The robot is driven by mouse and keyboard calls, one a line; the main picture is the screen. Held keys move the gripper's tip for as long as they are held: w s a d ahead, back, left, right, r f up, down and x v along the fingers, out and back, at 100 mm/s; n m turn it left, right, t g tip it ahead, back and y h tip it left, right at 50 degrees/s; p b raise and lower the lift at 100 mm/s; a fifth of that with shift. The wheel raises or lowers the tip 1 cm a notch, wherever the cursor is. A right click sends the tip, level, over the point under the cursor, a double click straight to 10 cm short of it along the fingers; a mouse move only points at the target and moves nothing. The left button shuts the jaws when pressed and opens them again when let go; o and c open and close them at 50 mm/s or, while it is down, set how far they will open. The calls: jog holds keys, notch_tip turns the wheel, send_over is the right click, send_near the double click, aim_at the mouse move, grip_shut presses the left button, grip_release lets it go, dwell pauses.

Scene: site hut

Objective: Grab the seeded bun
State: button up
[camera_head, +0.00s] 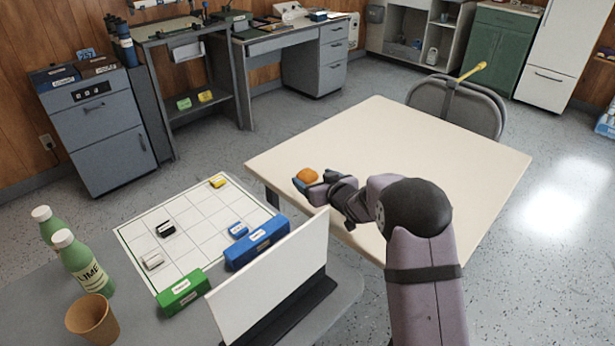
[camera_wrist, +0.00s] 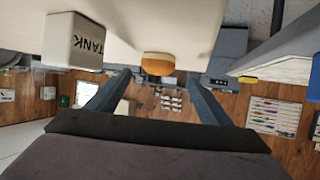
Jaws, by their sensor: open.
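The bun (camera_head: 307,175) is a rounded orange-brown piece on the near left part of the cream table (camera_head: 420,150). No seeds can be made out at this size. In the wrist view, which is upside down, the bun (camera_wrist: 158,64) lies against the table top, in line with the gap between my fingers. My gripper (camera_head: 313,184) is low over the table, right at the bun in the head view. The wrist view shows its two fingers (camera_wrist: 158,77) spread apart, with nothing clamped between them. Whether a fingertip touches the bun cannot be told.
A grey chair (camera_head: 480,108) is at the table's far side. A white upright panel (camera_head: 270,285), a grid board (camera_head: 190,222), bottles (camera_head: 85,268) and a paper cup (camera_head: 92,320) occupy the near left.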

aim_at(310, 177)
jog(key=shift+f+x, duration=0.2)
jog(key=shift+x, duration=1)
jog(key=shift+f+x, duration=0.15)
jog(key=shift+x, duration=1.1)
jog(key=shift+s+d, duration=0.1)
jog(key=shift+d, duration=0.05)
jog(key=c, duration=1.4)
